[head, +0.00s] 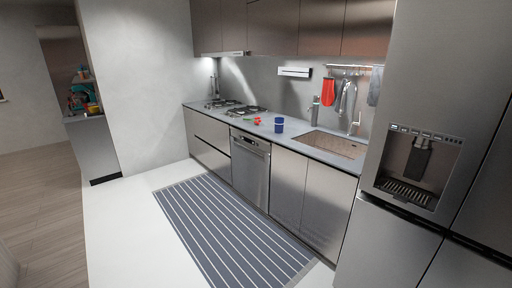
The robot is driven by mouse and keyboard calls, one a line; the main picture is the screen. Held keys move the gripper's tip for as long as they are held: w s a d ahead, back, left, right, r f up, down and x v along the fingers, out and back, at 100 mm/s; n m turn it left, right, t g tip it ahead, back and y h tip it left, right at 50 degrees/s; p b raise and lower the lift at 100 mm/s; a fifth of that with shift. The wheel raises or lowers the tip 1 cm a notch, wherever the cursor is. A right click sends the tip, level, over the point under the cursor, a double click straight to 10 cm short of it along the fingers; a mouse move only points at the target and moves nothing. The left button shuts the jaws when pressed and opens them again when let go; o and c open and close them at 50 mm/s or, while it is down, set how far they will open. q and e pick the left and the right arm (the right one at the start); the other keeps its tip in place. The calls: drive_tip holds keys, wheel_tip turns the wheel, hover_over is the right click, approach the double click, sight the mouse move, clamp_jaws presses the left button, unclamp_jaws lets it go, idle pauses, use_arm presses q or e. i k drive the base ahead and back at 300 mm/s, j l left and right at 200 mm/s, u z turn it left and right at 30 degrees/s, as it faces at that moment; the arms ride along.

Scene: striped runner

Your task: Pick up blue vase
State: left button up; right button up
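A small blue vessel (279,125), which looks like the blue vase, stands upright on the grey kitchen counter (300,131). It is between the hob and the sink, near the counter's front edge. It is small in the view, so its details are hard to tell. Neither of my grippers shows in the head view, and nothing is seen touching the vessel.
Small red items (257,121) lie left of the vessel. The sink (332,144) is to its right and a gas hob (236,108) further left. A striped runner (232,232) covers clear floor before the cabinets. A large fridge (440,130) stands at the right.

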sight(279, 122)
drive_tip(key=i+j+z, duration=0.15)
drive_tip(key=i, duration=0.85)
drive_tip(key=i+j+z, duration=0.2)
drive_tip(key=i+z, duration=0.25)
drive_tip(key=i, duration=0.2)
drive_tip(key=i+j+z, duration=0.45)
drive_tip(key=i, duration=0.15)
drive_tip(key=i+j+z, duration=0.45)
drive_tip(key=i+j, duration=0.1)
drive_tip(key=j, duration=0.1)
